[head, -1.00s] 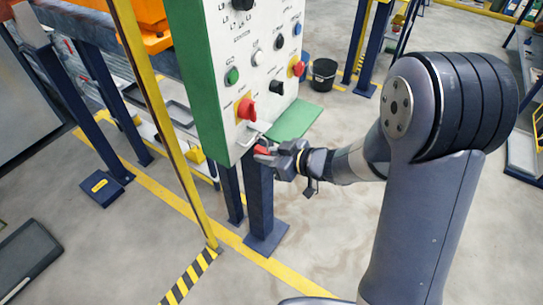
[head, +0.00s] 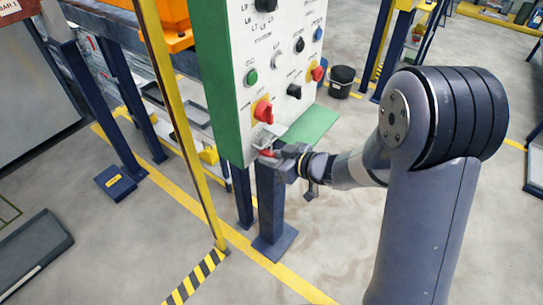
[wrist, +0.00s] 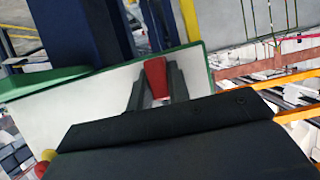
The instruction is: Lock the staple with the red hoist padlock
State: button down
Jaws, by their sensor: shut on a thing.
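The red padlock (head: 268,153) is between the jaws of my gripper (head: 274,151), at the lower edge of the control panel's white face (head: 284,80). My gripper is shut on it. In the wrist view the padlock's red body (wrist: 155,72) shows between the two dark fingers (wrist: 157,88), against the white panel. Pale metal (head: 264,134) shows just above the padlock, below the red rotary switch (head: 263,111). I cannot tell staple from shackle there, or whether the shackle passes through the staple or is closed.
A yellow post (head: 180,110) stands left of the panel. A green plate (head: 312,126) juts out behind the gripper. A blue pedestal (head: 271,205) stands below the panel. A black bucket (head: 342,80) is on the floor behind. Open floor lies in front.

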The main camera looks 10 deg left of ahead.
jog(key=shift+f, duration=0.55)
jog(key=shift+w+d+r, duration=0.1)
jog(key=shift+w+r, duration=0.1)
jog(key=shift+w, duration=0.05)
jog(key=shift+w+d+p, duration=0.35)
jog(key=shift+w+p, duration=0.15)
jog(key=shift+w, duration=0.3)
jog(key=shift+w+d+p, duration=0.3)
jog(key=shift+w+p, duration=0.2)
jog(key=shift+w, duration=0.25)
jog(key=c, duration=2)
grip_release()
grip_shut()
